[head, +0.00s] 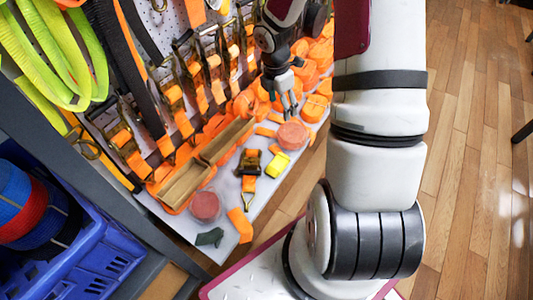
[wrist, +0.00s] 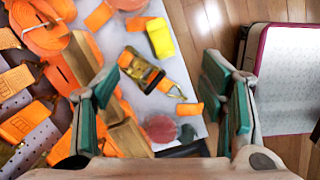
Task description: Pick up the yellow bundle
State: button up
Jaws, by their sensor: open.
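The yellow bundle (head: 278,165) is a small bright yellow block lying on the pale shelf near its front edge. It also shows near the top of the wrist view (wrist: 160,37), beyond the fingertips. My gripper (head: 287,105) hangs above the shelf, behind the bundle in the head view and apart from it. In the wrist view my gripper (wrist: 158,82) has its green-padded fingers wide apart with nothing held between them. A black and orange ratchet strap (head: 248,168) lies just left of the bundle.
Reddish round pieces (head: 292,135) stand near the bundle and farther left. Wooden blocks (head: 187,186) and orange strap coils (head: 315,108) crowd the shelf. Straps hang on the pegboard behind. A blue crate (head: 85,262) is at lower left. Open wooden floor (head: 470,150) lies right.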

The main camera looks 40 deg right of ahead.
aim_at(279, 162)
jog(key=f+n+b, duration=0.1)
jog(key=f+b, duration=0.1)
jog(key=f, duration=0.6)
jog(key=f+n+y+b, duration=0.1)
jog(key=f+b, duration=0.2)
jog(key=f, duration=0.6)
jog(key=d+f+n+b, duration=0.1)
jog(key=f+n+b, duration=0.1)
jog(key=f, duration=0.7)
jog(key=shift+f+y+b, duration=0.25)
jog(key=shift+y+b, duration=0.15)
jog(key=shift+b, duration=0.05)
jog(key=f+b, duration=0.2)
jog(key=f, duration=0.1)
jog(key=f+b, duration=0.1)
jog(key=f, duration=0.1)
jog(key=shift+s+a, duration=0.15)
jog(key=shift+a, duration=0.15)
jog(key=c, duration=1.2)
